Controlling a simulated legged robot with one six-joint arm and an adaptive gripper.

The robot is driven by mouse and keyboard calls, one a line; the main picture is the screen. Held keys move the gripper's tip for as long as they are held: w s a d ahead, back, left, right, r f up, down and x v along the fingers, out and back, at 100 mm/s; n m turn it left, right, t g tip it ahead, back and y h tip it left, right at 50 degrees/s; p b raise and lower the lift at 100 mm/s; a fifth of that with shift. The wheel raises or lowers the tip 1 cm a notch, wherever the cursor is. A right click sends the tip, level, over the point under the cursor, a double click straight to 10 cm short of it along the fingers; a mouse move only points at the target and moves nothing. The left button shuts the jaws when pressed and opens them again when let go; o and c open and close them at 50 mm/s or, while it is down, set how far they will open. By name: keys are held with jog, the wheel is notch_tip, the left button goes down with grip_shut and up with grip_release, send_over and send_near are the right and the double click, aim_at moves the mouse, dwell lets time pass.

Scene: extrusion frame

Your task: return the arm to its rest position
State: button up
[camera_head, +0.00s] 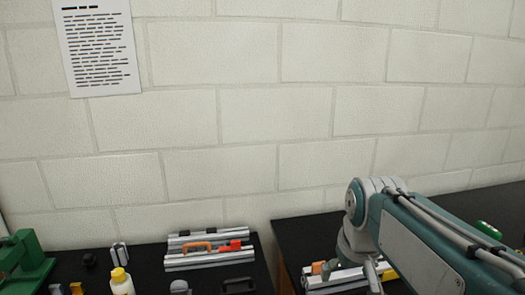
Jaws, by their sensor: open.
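My gripper cannot be made out; the end of the arm runs down towards the bottom edge of the picture. An aluminium extrusion piece (338,277) with an orange part lies on the right table, partly hidden behind the arm.
On the left table (215,285), extrusions (205,262) with orange and red parts lie near the wall. A white bottle with a yellow cap (121,284), a green machine (25,262) and small parts stand left. A gap separates the tables. The block wall (250,115) is behind.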

jog(key=s+f+m+t, duration=0.1)
jog(key=s+f, duration=0.4)
jog(key=s, duration=0.7)
jog(key=shift+s+t, duration=0.4)
jog(key=shift+t, duration=0.3)
jog(key=shift+c, duration=0.3)
